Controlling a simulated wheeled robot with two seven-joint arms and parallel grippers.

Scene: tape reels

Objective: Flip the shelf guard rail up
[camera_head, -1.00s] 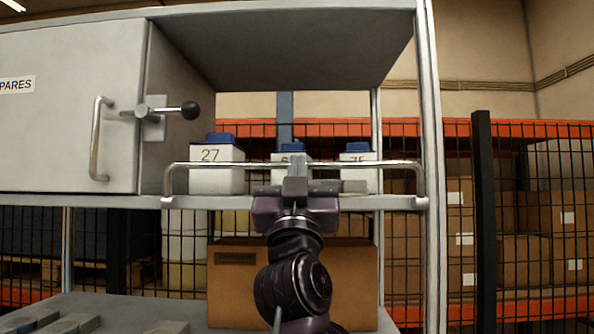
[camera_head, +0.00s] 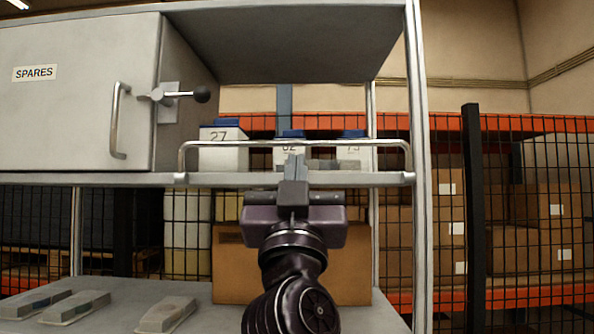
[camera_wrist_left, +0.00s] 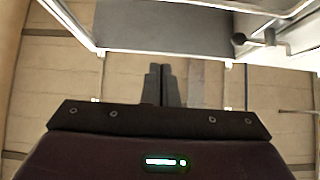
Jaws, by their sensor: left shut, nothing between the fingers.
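The guard rail (camera_head: 240,143) is a thin metal bar with bent ends, along the front edge of the shelf (camera_head: 345,179). It stands upright, its bar above the shelf edge and in front of the boxes. My left gripper (camera_head: 294,160) is shut and empty, pointing up in front of the shelf, its fingertips just below the bar in the picture. Contact with the rail is not visible. The shut fingers also show in the left wrist view (camera_wrist_left: 160,72). My right gripper is not in view.
White boxes with blue lids, such as box 27 (camera_head: 222,150), stand behind the rail. The SPARES cabinet door (camera_head: 70,110) with a handle and black-knobbed latch (camera_head: 200,94) is at left. A cardboard box (camera_head: 345,270) and grey blocks (camera_head: 165,314) are on the lower shelf.

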